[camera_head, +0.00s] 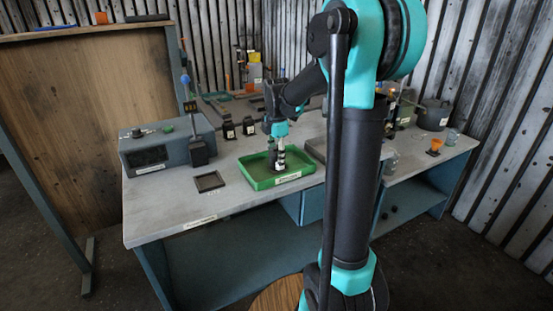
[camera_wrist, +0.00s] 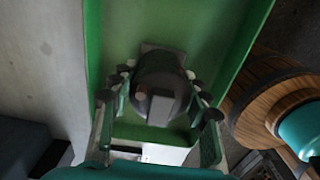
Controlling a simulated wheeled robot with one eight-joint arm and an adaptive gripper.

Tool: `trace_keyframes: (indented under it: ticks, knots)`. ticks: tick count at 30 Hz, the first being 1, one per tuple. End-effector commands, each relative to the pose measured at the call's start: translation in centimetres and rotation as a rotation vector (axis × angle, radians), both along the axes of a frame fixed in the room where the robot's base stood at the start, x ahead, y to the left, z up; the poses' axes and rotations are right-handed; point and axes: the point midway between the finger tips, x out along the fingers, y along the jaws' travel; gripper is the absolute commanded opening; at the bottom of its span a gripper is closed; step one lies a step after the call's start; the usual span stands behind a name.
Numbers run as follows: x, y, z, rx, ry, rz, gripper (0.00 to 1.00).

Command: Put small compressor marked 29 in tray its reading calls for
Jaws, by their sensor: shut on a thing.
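My gripper (camera_head: 279,146) is over the green tray (camera_head: 258,185) on the grey workbench, pointing down. It is shut on a small dark compressor, which shows between the fingers in the wrist view (camera_wrist: 160,85). The compressor is inside the outline of the green tray, whose wall also shows in the wrist view (camera_wrist: 93,40). I cannot tell whether it touches the tray floor. The tray has a white label on its front, too small to read. The number on the compressor cannot be read.
A grey test box (camera_head: 146,153) stands on the left of the bench, with a dark post unit (camera_head: 198,152) beside it. A small dark square plate (camera_head: 209,181) lies left of the tray. Several small dark parts stand behind. The bench front left is clear.

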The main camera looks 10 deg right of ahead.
Motion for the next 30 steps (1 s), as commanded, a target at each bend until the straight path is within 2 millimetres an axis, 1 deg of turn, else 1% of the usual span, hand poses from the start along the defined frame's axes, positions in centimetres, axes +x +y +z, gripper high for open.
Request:
trace_keyframes:
  ticks: [3, 4, 9, 17, 20, 23, 26, 30]
  knots:
    - [0.0, 0.0, -0.2, 0.0, 0.0, 0.0, 0.0]
    - [0.0, 0.0, -0.3, 0.0, 0.0, 0.0, 0.47]
    - [0.0, 0.0, -0.2, 0.0, 0.0, 0.0, 0.67]
    - [0.0, 0.0, -0.2, 0.0, 0.0, 0.0, 0.67]
    - [0.0, 0.0, 0.2, 0.0, 0.0, 0.0, 0.67]
    - [0.0, 0.0, 1.2, 0.0, 0.0, 0.0, 0.67]
    - [0.0, 0.0, 2.9, 0.0, 0.0, 0.0, 0.67]
    - [0.0, 0.0, 5.8, 0.0, 0.0, 0.0, 0.67]
